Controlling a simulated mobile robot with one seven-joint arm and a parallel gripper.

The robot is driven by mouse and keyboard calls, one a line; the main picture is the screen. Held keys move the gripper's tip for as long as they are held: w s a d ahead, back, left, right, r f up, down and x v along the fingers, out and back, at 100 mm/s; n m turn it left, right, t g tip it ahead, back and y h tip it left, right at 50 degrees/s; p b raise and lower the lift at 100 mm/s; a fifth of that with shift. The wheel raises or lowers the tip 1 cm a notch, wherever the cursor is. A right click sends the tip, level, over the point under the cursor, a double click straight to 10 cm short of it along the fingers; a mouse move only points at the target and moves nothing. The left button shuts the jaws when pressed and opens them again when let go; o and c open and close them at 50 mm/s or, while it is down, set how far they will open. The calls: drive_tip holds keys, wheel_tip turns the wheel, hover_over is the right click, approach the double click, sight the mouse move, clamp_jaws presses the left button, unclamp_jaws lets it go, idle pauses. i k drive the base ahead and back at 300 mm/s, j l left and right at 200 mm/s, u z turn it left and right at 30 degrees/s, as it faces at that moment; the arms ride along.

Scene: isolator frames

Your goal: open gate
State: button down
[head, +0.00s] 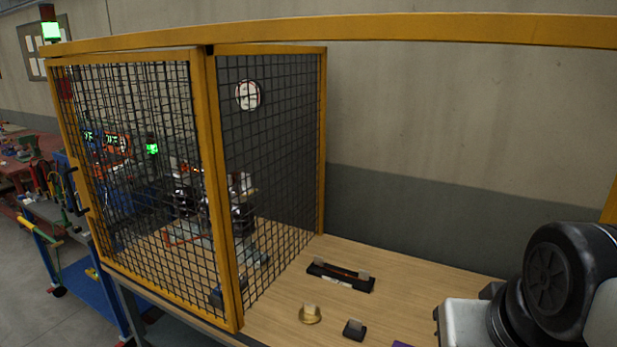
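The gate (135,160) is a yellow-framed black mesh panel at the left of the head view. A black handle (75,191) sits on its left edge. Its right side meets a yellow corner post (220,190). The panel lies along the frame under the top beam and looks shut; I cannot make out a latch. My gripper is out of view. Only dark and grey parts of my arm show at the lower right, well apart from the gate.
A second mesh panel (275,150) runs back from the post to the wall. A yellow beam (420,29) spans overhead. On the wooden table (285,290) lie a black holder (341,277), a beige knob-like piece (310,314) and a small dark block (354,329). Machinery behind the mesh is partly hidden.

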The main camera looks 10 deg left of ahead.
sight(195, 55)
drive_tip(key=u, duration=1.5)
drive_tip(key=i+u, duration=0.15)
drive_tip(key=i+j, duration=0.25)
drive_tip(key=i, duration=0.2)
drive_tip(key=i+j, duration=0.25)
drive_tip(key=i, duration=0.2)
drive_tip(key=i+j, duration=0.25)
drive_tip(key=i, duration=0.25)
drive_tip(key=i+j, duration=0.25)
drive_tip(key=i, duration=0.2)
drive_tip(key=i+j, duration=0.25)
drive_tip(key=i, duration=0.2)
drive_tip(key=i+j+u, duration=0.1)
drive_tip(key=i+j, duration=0.15)
drive_tip(key=i, duration=0.2)
